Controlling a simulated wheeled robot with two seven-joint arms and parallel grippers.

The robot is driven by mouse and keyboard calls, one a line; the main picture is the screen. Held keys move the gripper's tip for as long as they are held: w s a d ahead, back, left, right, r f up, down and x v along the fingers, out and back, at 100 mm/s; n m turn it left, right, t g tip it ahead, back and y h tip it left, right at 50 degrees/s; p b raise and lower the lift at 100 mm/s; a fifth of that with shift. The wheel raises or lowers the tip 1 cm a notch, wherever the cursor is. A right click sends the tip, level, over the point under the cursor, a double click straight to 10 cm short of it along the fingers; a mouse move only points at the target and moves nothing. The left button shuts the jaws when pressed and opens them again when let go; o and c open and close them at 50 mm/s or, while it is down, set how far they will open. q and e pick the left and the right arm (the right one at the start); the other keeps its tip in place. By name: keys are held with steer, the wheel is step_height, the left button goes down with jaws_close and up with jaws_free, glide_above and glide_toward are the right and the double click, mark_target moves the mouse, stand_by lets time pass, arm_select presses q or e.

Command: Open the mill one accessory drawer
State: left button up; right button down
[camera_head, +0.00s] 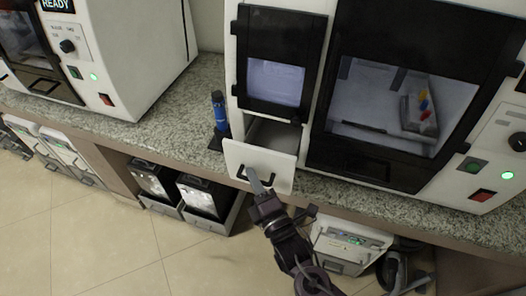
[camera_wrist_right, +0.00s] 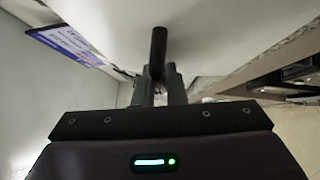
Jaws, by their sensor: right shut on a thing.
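The white accessory drawer (camera_head: 240,156) stands pulled out from the lower left of the large white mill (camera_head: 338,125), and its inside shows from above. Its front has a black bar handle (camera_head: 242,172). My right gripper (camera_head: 257,183) is shut on this handle. In the right wrist view the black handle (camera_wrist_right: 158,45) stands between the fingers of my right gripper (camera_wrist_right: 160,82), against the pale drawer front. The fingertips partly hide the handle in the head view. My left gripper is not in view.
A second white machine (camera_head: 125,60) stands at the left. The tiled floor (camera_head: 90,235) in front is clear.

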steer(key=s+a+p, duration=0.3)
steer(key=s+a, duration=0.1)
steer(key=s, duration=0.8)
steer(key=shift+s, duration=0.15)
steer(key=c, duration=1.8)
jaws_free()
steer(key=shift+o, duration=0.2)
steer(key=b+v, duration=0.1)
steer(key=v, duration=0.6)
steer(key=shift+s+d, duration=0.2)
steer(key=shift+s, duration=0.1)
steer(key=shift+f, duration=0.15)
